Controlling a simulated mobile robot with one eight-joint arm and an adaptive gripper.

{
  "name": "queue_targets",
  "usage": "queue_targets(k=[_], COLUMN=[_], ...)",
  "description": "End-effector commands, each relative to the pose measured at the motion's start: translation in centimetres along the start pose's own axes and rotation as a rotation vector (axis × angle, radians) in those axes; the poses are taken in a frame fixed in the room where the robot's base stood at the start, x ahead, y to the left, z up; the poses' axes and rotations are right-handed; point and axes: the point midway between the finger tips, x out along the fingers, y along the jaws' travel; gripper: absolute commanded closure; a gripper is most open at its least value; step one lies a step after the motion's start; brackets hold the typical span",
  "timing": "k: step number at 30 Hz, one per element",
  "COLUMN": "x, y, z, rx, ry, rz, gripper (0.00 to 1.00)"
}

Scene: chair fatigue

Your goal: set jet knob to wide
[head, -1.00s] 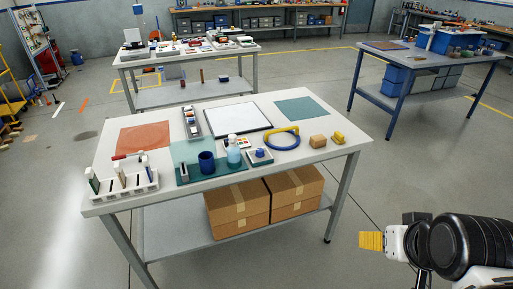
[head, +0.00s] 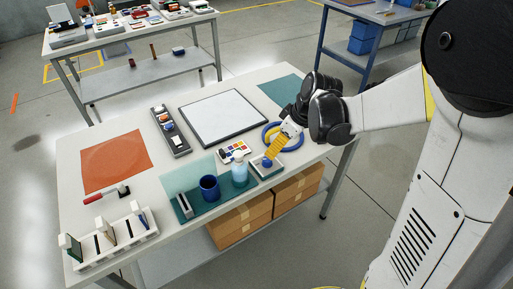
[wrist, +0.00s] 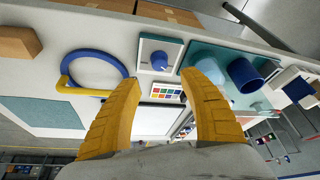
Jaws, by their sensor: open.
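A blue round knob (head: 267,162) sits on a small square white-rimmed base (head: 277,171) near the table's front right. It also shows in the wrist view (wrist: 159,60), where a dark pointer mark on it is too small to read surely. My gripper (head: 272,155) has yellow fingers pointing down above the knob, partly covering it in the head view. In the wrist view my gripper (wrist: 162,80) is open and empty. The knob lies just beyond and between the fingertips there; whether they touch it cannot be told.
A dark blue cup (head: 209,188) and a pale blue bottle (head: 240,175) stand close left of the base. A blue and yellow ring (wrist: 97,53) lies on its other side. A paint-coloured palette (head: 234,151) and a white framed board (head: 222,115) lie behind.

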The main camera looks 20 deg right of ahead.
Motion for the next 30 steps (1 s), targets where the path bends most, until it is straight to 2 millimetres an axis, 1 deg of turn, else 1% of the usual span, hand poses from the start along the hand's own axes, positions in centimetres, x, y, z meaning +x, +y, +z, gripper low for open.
queue_targets(k=[1,6,9,12,17,25,26,27,29,30], x=[1.3,4.9,6.7,7.9,8.9,8.9,8.9,8.9,8.9,8.9], y=[0.0,0.0,0.0,0.0,0.0,0.0,0.0,0.0,0.0,0.0], z=[0.1,0.1,0.1,0.0,0.0,-0.1,-0.1,-0.1,-0.1,0.0], rx=[-0.001,-0.001,-0.001,-0.001,0.001,0.001,0.001,0.001,0.001,0.001], ry=[0.0,0.001,0.001,0.001,0.001,0.001,0.001,0.001,0.001,0.001], rz=[0.0,0.0,0.001,0.001,0.001,0.002,0.001,0.002,0.002,0.001], gripper=[0.49,0.49,0.49,0.49,0.49,0.49,0.54,0.66,0.85,0.97])
